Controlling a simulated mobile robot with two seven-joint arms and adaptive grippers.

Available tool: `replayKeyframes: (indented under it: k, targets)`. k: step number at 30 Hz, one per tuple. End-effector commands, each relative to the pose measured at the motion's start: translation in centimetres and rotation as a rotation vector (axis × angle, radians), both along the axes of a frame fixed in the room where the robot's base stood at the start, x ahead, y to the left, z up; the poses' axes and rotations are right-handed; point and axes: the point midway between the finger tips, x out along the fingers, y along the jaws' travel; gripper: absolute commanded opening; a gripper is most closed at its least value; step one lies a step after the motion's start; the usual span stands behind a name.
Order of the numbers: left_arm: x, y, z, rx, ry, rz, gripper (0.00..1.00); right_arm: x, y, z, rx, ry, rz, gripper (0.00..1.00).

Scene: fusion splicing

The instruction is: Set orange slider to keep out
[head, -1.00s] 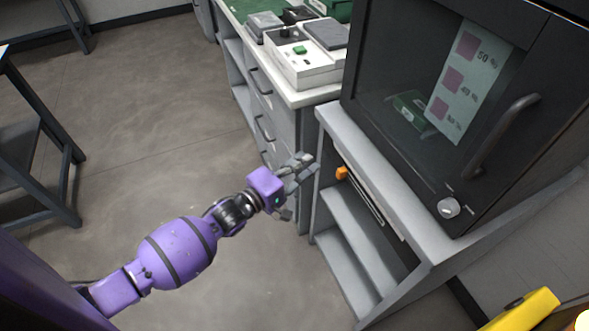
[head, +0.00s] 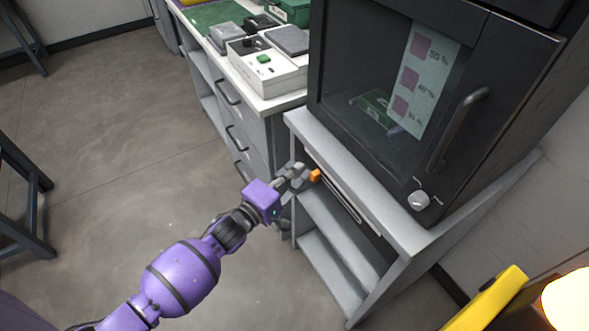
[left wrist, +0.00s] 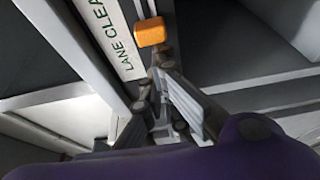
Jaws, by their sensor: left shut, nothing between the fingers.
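My right gripper is not in view.
A dark glass-doored cabinet (head: 375,115) with a knob (head: 419,201) stands on the grey stand (head: 400,228). Open shelves (head: 340,240) lie below the slider. A drawer bench (head: 265,130) with a white device (head: 268,70) stands at left.

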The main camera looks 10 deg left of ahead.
Motion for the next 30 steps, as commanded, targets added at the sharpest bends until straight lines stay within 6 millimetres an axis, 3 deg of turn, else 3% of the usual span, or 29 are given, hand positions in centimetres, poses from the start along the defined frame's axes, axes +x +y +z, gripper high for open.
replayKeyframes:
  k: [5,18,24,30]
  targets:
    - [-1.7,-1.8,0.3,-0.005,0.000,-0.001,0.00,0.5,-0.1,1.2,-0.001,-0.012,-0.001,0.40]
    - [-8.7,-8.9,0.4,-0.005,-0.001,0.000,0.00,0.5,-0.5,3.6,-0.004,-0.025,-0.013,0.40]
    - [-10.5,-10.6,0.2,-0.003,-0.001,0.000,0.00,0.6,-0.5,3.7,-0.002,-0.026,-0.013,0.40]
    - [-11.0,-11.2,0.0,-0.001,0.000,-0.002,0.00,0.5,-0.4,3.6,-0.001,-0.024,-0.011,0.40]
